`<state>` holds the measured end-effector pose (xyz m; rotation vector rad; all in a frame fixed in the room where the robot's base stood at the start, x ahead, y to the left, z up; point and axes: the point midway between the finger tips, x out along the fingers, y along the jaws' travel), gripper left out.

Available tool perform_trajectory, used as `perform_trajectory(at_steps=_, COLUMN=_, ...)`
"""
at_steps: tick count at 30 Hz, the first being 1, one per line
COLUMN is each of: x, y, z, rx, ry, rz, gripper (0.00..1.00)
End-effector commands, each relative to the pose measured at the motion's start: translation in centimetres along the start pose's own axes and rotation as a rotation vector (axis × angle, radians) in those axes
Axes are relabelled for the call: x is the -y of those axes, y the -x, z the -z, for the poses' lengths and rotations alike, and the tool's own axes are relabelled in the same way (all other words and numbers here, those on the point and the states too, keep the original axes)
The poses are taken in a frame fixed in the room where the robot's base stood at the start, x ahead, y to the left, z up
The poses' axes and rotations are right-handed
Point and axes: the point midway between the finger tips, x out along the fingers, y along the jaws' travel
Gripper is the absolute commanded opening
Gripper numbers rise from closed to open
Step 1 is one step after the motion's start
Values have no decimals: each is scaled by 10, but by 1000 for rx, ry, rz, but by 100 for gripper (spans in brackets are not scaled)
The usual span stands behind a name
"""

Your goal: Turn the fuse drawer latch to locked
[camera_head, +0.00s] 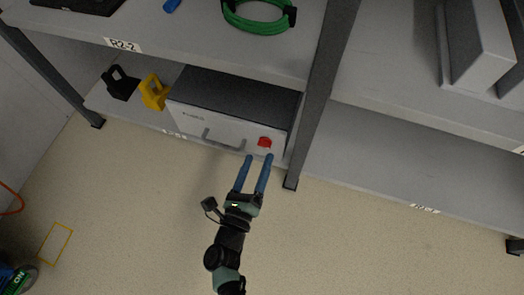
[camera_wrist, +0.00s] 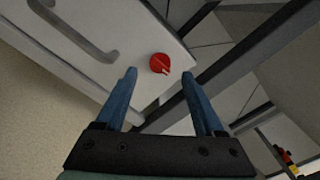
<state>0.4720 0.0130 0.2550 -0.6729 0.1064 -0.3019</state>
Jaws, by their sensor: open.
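The fuse drawer (camera_head: 228,130) is a box with a dark top and a light front, on the lower shelf. Its front carries a grey bar handle (camera_head: 222,142) and, to the right of it, a red latch knob (camera_head: 264,142). In the wrist view the red latch (camera_wrist: 160,63) has a pale mark on its lower right side, and the handle (camera_wrist: 75,32) is at upper left. My gripper (camera_head: 259,157) is open and empty, just in front of the latch. In the wrist view its blue fingers (camera_wrist: 160,73) appear on either side of the latch, and no contact shows.
A dark shelf post (camera_head: 318,95) stands close right of the drawer. A yellow item (camera_head: 154,92) and a black item (camera_head: 120,83) sit to its left. The upper shelf (camera_head: 190,38) overhangs, with a green cable coil (camera_head: 258,17). The lower right shelf (camera_head: 400,155) is bare.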

Motion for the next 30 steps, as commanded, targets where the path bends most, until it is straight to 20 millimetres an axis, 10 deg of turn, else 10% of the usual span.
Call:
perform_trajectory(at_steps=19, x=0, y=-42, z=0, rx=0, ry=0, rz=0, gripper=70)
perform_trajectory(at_steps=30, x=0, y=-42, z=0, rx=0, ry=0, rz=0, gripper=4)
